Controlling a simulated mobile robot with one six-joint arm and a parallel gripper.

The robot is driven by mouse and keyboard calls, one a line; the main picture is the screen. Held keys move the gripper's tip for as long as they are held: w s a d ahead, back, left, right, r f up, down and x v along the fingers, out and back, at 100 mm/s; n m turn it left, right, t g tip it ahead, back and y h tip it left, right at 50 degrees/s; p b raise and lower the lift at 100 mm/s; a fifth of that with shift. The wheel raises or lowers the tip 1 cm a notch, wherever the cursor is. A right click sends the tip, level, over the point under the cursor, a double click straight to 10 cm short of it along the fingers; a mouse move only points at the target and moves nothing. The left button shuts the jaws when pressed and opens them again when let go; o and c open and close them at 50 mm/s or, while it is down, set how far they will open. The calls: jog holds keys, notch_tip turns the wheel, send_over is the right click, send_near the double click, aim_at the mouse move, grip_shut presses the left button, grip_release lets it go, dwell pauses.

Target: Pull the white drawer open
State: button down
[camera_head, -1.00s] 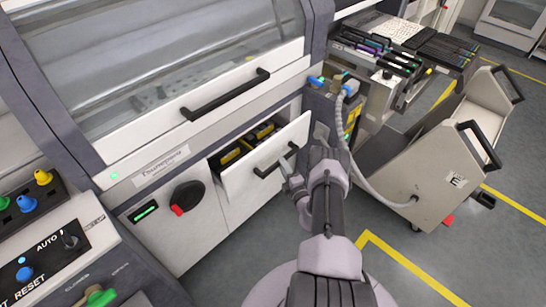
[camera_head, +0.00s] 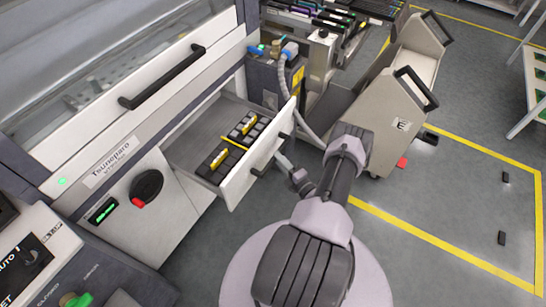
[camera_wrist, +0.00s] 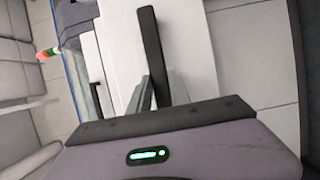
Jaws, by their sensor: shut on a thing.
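The white drawer (camera_head: 240,186) stands well out of the white machine, its inside visible from above. Its black bar handle (camera_head: 263,167) runs along the front face. The exact finger contact is partly hidden in the head view.
Dark blocks with yellow parts (camera_head: 238,143) lie in the drawer. A red-and-black rotary switch (camera_head: 147,187) is on the panel to its left. A beige trolley (camera_head: 385,125) stands to the right. Grey floor with yellow lines is open at the lower right.

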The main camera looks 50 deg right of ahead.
jog(key=shift+s, duration=0.2)
jog(key=c, duration=1.2)
grip_release()
jog(key=p+v, duration=0.3)
jog(key=v, duration=1.4)
jog(key=shift+s, duration=0.2)
